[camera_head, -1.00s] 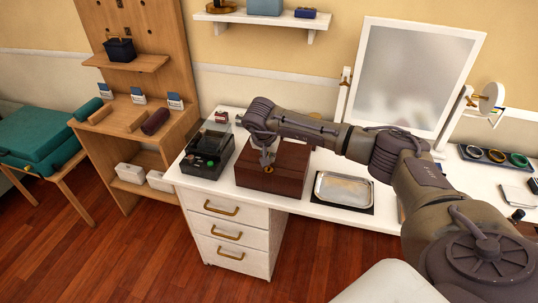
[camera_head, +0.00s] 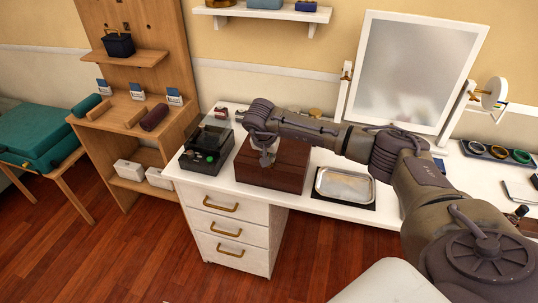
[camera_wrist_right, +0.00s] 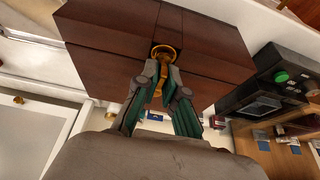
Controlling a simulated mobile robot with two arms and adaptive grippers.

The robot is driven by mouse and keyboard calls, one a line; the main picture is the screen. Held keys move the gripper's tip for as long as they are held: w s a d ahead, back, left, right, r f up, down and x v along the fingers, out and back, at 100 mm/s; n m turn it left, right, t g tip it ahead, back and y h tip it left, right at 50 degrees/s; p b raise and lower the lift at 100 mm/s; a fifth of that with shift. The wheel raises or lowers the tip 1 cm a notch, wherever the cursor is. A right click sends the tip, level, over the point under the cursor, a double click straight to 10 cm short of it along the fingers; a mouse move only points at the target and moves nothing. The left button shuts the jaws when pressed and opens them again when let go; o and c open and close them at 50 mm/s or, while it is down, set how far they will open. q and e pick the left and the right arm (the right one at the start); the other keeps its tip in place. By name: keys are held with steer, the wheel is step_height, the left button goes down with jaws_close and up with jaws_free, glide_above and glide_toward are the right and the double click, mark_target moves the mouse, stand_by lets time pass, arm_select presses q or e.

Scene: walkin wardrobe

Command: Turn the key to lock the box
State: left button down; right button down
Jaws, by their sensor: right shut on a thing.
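The brown wooden box (camera_head: 287,173) sits on the white dresser top, beneath my right gripper. In the right wrist view the box (camera_wrist_right: 100,62) fills the upper middle. My left gripper is not in view.
A black case with a clear lid (camera_head: 205,154) stands close left of the box. A metal tray (camera_head: 345,184) lies on a dark mat to the right. A mirror (camera_head: 415,72) stands behind. White drawers (camera_head: 232,216) are below the dresser top.

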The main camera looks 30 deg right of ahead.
steer(key=shift+f, duration=0.15)
steer(key=c, duration=1.2)
jaws_free()
steer(key=v, duration=1.2)
steer(key=shift+f, duration=0.1)
